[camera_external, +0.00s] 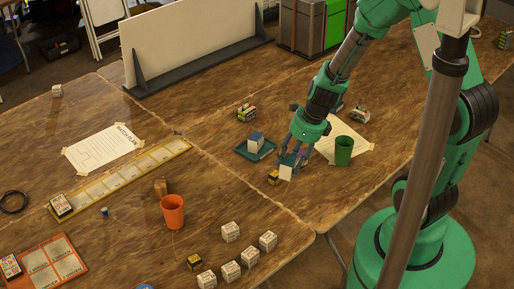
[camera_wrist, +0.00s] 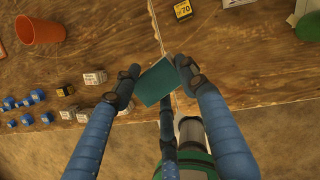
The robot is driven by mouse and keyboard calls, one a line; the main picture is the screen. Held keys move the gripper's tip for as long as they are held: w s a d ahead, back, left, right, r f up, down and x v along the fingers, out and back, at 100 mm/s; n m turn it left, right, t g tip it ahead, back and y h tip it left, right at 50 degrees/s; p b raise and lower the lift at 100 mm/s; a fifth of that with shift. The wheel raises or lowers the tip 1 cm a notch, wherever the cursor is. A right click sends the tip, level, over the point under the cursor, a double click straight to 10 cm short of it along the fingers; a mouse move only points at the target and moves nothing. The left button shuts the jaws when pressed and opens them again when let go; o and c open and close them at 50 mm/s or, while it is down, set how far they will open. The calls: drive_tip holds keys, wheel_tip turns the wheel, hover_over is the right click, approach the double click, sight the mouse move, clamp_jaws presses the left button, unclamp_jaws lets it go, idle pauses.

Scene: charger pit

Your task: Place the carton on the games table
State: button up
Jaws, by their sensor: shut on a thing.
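My gripper (camera_external: 290,158) is shut on a small carton (camera_external: 286,173) with a white side in the external view. The carton is near the seam between two wooden table tops, the left one (camera_external: 130,215) and the right one (camera_external: 300,85). I cannot tell which is the games table, nor whether the carton touches the wood. A yellow-and-black box (camera_external: 273,178) is close beside the carton on its left.
A green cup (camera_external: 344,151) stands right of my gripper, and a teal tray (camera_external: 241,153) with a blue-and-white block lies left of it. An orange cup (camera_external: 173,212) and several white cubes (camera_external: 231,232) stand on the left table. A white panel (camera_external: 195,40) stands at the back.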

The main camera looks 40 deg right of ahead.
drive_tip(key=w+a+n, duration=0.1)
drive_tip(key=w+a, duration=0.5)
drive_tip(key=w+a+n, duration=0.1)
drive_tip(key=w+a, duration=0.2)
drive_tip(key=a, duration=0.1)
drive_tip(key=shift+w+a+r+n+y+p, duration=0.1)
drive_tip(key=shift+r+n+y+p, duration=0.05)
drive_tip(key=shift+n+y+p, duration=0.2)
drive_tip(key=w+a+f+n, duration=0.1)
drive_tip(key=w+a+n, duration=0.1)
drive_tip(key=a, duration=1)
drive_tip(key=w+a+f+n+g+p, duration=0.1)
drive_tip(key=w+a+n, duration=0.1)
drive_tip(key=a, duration=1)
drive_tip(key=w+a+f+n+g, duration=0.1)
drive_tip(key=w+a, duration=0.3)
drive_tip(key=a, duration=0.9)
drive_tip(key=shift+w+f+n+y, duration=0.2)
drive_tip(key=shift+f+n+y, duration=0.05)
drive_tip(key=shift+f+n, duration=0.3)
drive_tip(key=f, duration=0.4)
drive_tip(key=shift+w+d, duration=0.1)
drive_tip(key=shift+d, duration=0.1)
drive_tip(key=shift+c, duration=0.2)
drive_tip(key=shift+f, duration=0.3)
